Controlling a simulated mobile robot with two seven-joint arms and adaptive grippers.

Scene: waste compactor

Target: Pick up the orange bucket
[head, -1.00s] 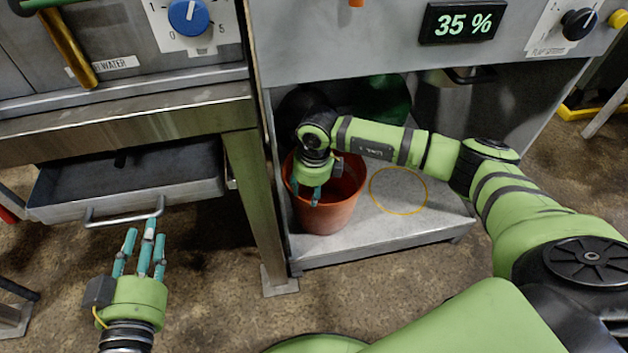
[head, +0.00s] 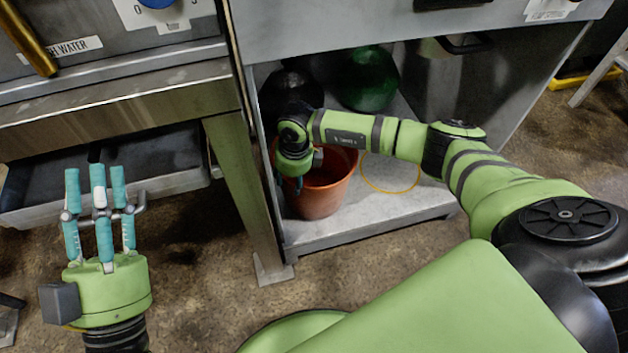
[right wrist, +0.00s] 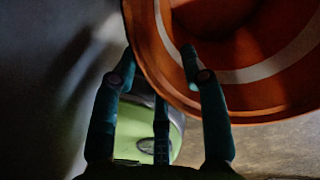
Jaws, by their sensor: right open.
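The orange bucket (head: 325,200) stands upright on the metal shelf under the machine in the head view. Its rim and inside fill the upper right of the right wrist view (right wrist: 255,100). My right gripper (head: 290,187) is at the bucket's left rim, fingers pointing down and partly hidden by the wrist. In the right wrist view my right gripper (right wrist: 160,75) is open, with the bucket's rim passing between its spread fingers; I cannot tell whether they touch it. My left gripper (head: 97,180) is open and empty in front of the drawer at the left.
The drawer (head: 170,183) with its bar handle stands under the left bench. A bench leg (head: 240,190) rises close left of the bucket. A dark rounded object (head: 290,90) and a green one (head: 368,80) stand behind it. The shelf (head: 410,205) is clear to the right, with a yellow ring mark.

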